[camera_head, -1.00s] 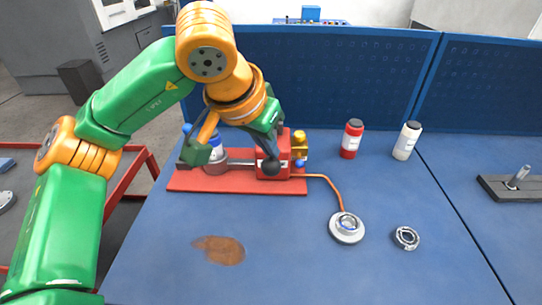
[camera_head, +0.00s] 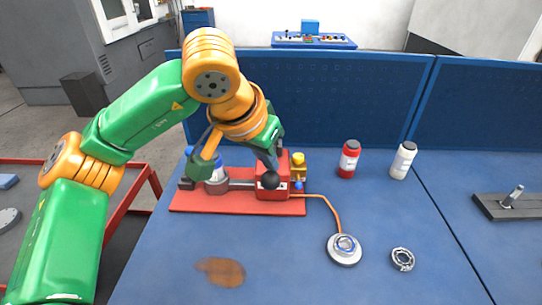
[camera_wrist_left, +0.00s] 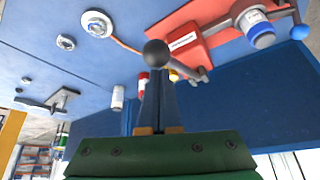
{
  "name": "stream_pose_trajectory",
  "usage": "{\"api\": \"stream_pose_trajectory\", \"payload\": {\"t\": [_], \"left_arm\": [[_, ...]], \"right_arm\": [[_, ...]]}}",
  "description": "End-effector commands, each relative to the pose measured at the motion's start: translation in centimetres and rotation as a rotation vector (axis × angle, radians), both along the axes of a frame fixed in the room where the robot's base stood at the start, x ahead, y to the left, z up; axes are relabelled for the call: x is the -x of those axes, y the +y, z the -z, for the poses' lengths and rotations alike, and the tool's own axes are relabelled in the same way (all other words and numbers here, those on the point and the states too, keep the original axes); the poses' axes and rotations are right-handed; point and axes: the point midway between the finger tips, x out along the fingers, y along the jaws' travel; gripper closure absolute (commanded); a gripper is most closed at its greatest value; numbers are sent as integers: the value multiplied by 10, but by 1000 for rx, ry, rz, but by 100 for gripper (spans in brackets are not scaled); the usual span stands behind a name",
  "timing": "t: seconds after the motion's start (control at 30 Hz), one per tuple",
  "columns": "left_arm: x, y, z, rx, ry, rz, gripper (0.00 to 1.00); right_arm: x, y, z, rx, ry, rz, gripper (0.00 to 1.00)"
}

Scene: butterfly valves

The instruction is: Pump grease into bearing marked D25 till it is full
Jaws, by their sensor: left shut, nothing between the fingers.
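The grease pump is a red box (camera_head: 272,190) on a red base plate (camera_head: 235,204), with a lever ending in a black ball knob (camera_head: 270,181). My left gripper (camera_head: 268,163) is shut and empty, its fingertips at or very near the knob. In the left wrist view the shut fingers (camera_wrist_left: 160,90) point at the knob (camera_wrist_left: 156,53); contact cannot be told. An orange hose (camera_head: 328,205) runs from the pump to a round white holder (camera_head: 344,260) with a bearing (camera_head: 345,243) in it. A loose bearing (camera_head: 402,259) lies to its right. No D25 mark is readable. My right gripper is out of view.
A red bottle (camera_head: 348,159) and a white bottle (camera_head: 403,160) stand behind, near the blue back panel (camera_head: 325,100). A dark fixture with a metal pin (camera_head: 510,200) is at the right. A brown stain (camera_head: 222,271) marks the front. The table between is clear.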

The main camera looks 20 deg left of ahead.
Motion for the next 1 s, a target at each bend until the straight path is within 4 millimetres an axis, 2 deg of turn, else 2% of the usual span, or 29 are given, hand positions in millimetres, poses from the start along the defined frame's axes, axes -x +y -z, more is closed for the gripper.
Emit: {"api": "stream_pose_trajectory", "payload": {"t": [0.03, 0.53, 1.0], "left_arm": [[0, 0, -10, -1, 3, 0, 100], [-1, 0, -5, 0, 2, 1, 100], [6, -2, 39, -1, 2, 1, 100]], "right_arm": [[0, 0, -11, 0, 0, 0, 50], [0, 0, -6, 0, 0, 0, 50], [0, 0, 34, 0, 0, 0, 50]]}}
